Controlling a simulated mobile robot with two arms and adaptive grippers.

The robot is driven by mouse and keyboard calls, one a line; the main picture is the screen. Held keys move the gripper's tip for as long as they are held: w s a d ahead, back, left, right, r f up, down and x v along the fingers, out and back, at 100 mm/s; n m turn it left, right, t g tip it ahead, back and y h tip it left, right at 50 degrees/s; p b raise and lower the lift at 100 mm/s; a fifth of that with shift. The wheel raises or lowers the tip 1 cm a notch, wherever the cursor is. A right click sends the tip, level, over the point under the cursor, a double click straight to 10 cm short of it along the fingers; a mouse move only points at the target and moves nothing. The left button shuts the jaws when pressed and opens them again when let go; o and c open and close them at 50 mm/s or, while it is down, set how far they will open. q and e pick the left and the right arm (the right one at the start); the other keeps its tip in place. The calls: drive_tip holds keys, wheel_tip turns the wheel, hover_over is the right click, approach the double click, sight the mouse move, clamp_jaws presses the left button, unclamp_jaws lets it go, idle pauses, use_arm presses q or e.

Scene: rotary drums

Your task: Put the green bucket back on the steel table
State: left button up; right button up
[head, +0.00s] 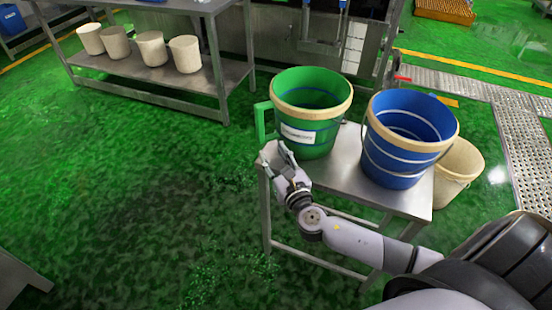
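The green bucket (309,110) stands upright on the left part of the small steel table (350,165). It has a cream rim, a white label and a green handle (262,122) on its left side. My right gripper (274,155) is at the table's near left corner, just in front of and below the handle. Its fingers look spread with nothing between them. I cannot tell whether a fingertip touches the bucket or table. My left gripper is not in view.
A blue bucket (403,135) stands on the table to the right of the green one. A cream bucket (457,172) is behind the table's right end. Several cream buckets sit on a steel shelf (130,78) at the back left.

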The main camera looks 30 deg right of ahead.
drive_tip(key=shift+s, duration=0.7)
